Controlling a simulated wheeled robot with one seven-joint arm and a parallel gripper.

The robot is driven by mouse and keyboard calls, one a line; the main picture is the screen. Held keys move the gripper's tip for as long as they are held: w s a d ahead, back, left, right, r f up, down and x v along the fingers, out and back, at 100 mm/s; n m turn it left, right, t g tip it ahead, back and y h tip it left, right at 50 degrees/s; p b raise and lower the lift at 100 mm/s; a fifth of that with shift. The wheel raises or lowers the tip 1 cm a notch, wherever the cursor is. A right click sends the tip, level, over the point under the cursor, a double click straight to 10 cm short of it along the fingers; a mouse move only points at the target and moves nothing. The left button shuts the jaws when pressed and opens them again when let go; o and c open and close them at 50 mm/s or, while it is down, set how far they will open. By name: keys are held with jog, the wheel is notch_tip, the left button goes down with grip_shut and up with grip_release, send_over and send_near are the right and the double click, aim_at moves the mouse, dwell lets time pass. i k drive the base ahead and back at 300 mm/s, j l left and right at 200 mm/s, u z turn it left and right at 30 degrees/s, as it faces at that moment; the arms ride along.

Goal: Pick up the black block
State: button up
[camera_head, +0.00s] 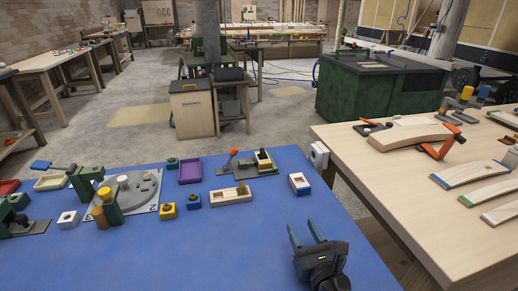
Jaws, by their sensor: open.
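My gripper (304,230) is in the lower middle of the head view, over the right part of the blue table (240,258). Its two fingers are apart, point away from me, and hold nothing. I cannot single out a clearly black block.
A cream tray (231,197), a purple tray (190,171), a white-and-blue block (299,184) and a grey round fixture (130,190) with green clamps crowd the table's far side. The near table is clear. A wooden bench (420,210) with tools stands right.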

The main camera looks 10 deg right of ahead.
aim_at(262, 155)
jog(key=i, duration=0.9)
